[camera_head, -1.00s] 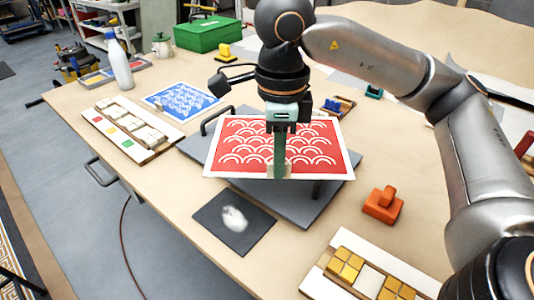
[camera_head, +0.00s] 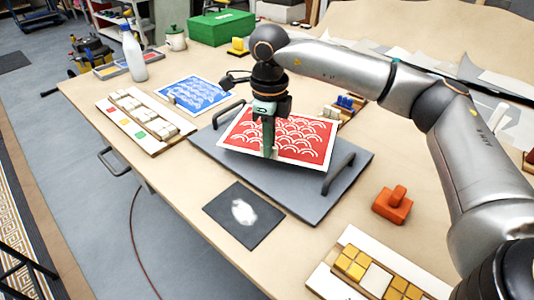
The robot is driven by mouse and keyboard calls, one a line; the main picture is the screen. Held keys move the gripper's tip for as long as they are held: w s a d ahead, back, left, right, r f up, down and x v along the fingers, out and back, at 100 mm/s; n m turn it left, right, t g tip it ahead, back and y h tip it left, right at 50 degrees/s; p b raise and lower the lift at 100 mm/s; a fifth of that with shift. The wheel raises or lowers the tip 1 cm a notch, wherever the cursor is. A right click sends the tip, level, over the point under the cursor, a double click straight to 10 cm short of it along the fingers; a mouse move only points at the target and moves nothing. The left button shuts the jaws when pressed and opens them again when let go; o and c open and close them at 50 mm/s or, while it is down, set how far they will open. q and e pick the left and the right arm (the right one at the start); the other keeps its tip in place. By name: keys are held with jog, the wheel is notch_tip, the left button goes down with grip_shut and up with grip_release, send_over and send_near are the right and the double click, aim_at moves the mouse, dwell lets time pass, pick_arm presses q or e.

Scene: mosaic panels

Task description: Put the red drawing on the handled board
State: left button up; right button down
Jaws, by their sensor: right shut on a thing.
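The red drawing (camera_head: 307,132), a white-bordered sheet with pale wave arcs, is over the handled board (camera_head: 300,199). The board is a flat grey plate with a dark handle (camera_head: 228,115) at its left end and another handle (camera_head: 338,173) at its right end. My right gripper (camera_head: 268,150) points down and is shut on the drawing near its front left edge. The drawing lies between the two handles as seen here; I cannot tell whether it touches the board. My left gripper is not in view.
A blue drawing (camera_head: 193,92) lies behind the board's left end. A dark square mat (camera_head: 243,213) with a white patch is in front. An orange block (camera_head: 392,206) and a tray of yellow tiles (camera_head: 340,284) are at right. A tile tray (camera_head: 146,134) is at left.

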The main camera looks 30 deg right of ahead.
aim_at(267, 169)
jog(key=shift+w+f, duration=0.35)
jog(key=shift+f, duration=0.1)
jog(key=shift+w+d+f, duration=0.1)
jog(key=shift+w+f, duration=0.05)
jog(key=shift+f, duration=0.8)
jog(key=shift+w+f, duration=0.15)
jog(key=shift+f, duration=0.75)
jog(key=shift+f, duration=0.1)
jog(key=shift+f, duration=0.15)
jog(key=c, duration=1)
grip_release()
notch_tip(267, 169, up, 12)
jog(key=shift+r, duration=0.25)
